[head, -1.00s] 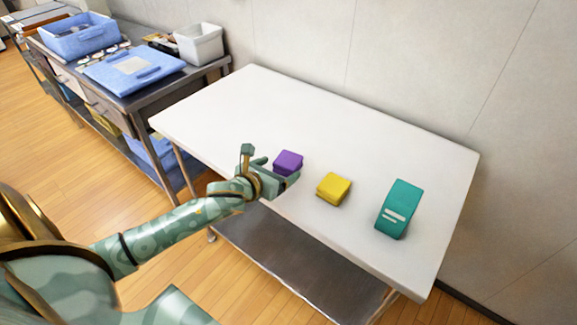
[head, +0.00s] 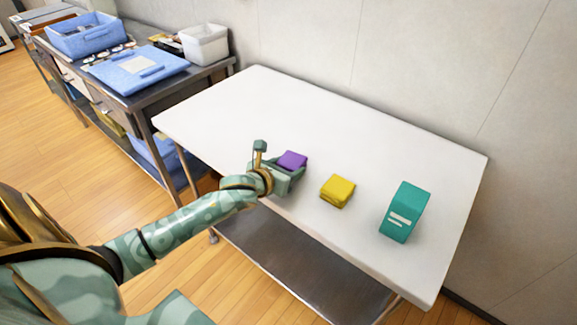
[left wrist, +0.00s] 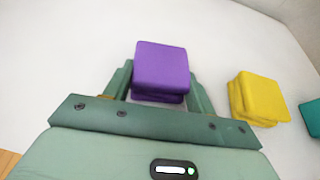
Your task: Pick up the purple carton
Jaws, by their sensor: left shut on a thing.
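The purple carton (head: 292,159) is at the near left part of the white table in the head view. It also shows in the left wrist view (left wrist: 162,68), between the two fingers. My left gripper (head: 291,168) reaches over the table's near edge and is shut on the purple carton, one finger on each side in the left wrist view (left wrist: 160,84). The head view hides the carton's lower part behind the gripper. I cannot tell whether the carton touches the table. My right gripper is in neither view.
A yellow carton (head: 337,191) stands right of the purple one, with a gap. A teal carton (head: 405,212) stands farther right. The white table (head: 330,115) is clear behind them. A metal side bench (head: 165,84) with blue bins stands at the left, and a wall is behind.

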